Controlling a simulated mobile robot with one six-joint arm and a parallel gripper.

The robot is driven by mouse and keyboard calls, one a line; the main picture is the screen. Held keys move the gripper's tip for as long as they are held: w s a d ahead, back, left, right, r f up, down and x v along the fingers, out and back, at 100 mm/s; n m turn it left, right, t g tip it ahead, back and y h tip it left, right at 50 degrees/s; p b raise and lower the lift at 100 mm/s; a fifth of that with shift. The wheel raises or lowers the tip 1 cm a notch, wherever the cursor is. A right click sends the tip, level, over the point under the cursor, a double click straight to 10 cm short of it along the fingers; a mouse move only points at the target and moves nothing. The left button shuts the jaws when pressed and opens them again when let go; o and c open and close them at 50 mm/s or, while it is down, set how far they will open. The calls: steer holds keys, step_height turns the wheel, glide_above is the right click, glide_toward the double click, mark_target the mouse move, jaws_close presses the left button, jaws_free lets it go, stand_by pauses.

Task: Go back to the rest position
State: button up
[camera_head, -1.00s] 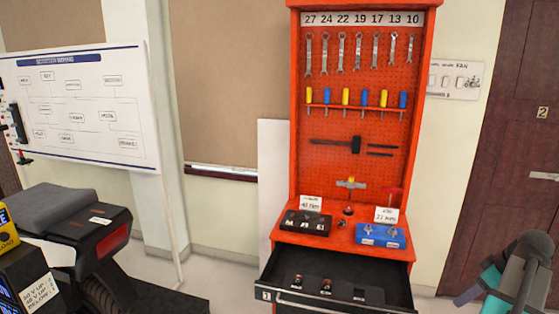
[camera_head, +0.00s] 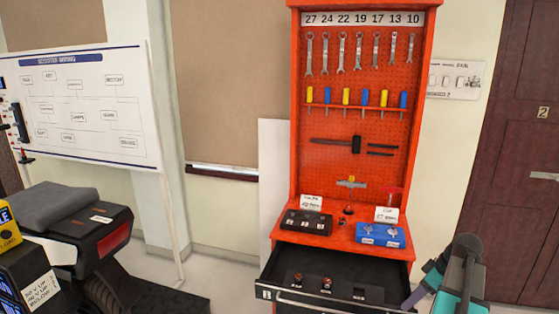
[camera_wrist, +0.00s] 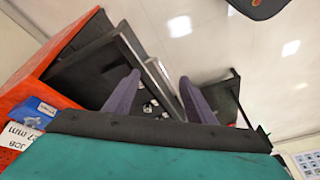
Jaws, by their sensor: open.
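My gripper (camera_wrist: 160,95) is open in the wrist view, its two purple-grey fingers apart with nothing between them. It points down past the open drawer and the pale floor. In the head view my arm's grey and teal end (camera_head: 455,280) shows at the lower right, beside the right end of the open black drawer (camera_head: 385,297). The fingertips are hard to make out there.
An orange tool cabinet (camera_head: 300,150) holds wrenches and screwdrivers on its pegboard. A black tray (camera_head: 303,224) and a blue tray (camera_head: 381,235) sit on its ledge. A scooter (camera_head: 75,230) stands at left near a whiteboard (camera_head: 80,105). A brown door (camera_head: 515,150) is at right.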

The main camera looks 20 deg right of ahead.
steer(key=w+a+f+n+g+y, duration=0.1)
steer(key=a+f+g, duration=0.1)
steer(key=a+f, duration=0.75)
steer(key=w+a+f+n+g+y, duration=0.15)
steer(key=a+f, duration=0.45)
steer(key=a, duration=0.6)
steer(key=w+a+f+n+g, duration=0.2)
steer(key=a+f, duration=0.5)
steer(key=a, duration=0.4)
steer(key=s+a+f+g, duration=0.2)
steer(key=s+a+f, duration=0.3)
steer(key=a+f, duration=0.25)
steer(key=s+a+f+m+g+h, duration=0.1)
steer(key=s+a+f+m+h, duration=0.1)
steer(key=s, duration=0.6)
steer(key=s+a+f+m+g+h, duration=0.1)
steer(key=s+a+f+m+h, duration=0.2)
steer(key=s+f+m, duration=0.3)
step_height(320, 180, down, 3)
steer(key=shift+s+a+r, duration=0.2)
steer(key=shift+s+a, duration=0.35)
steer(key=shift+s, duration=0.3)
steer(key=shift+m, duration=0.25)
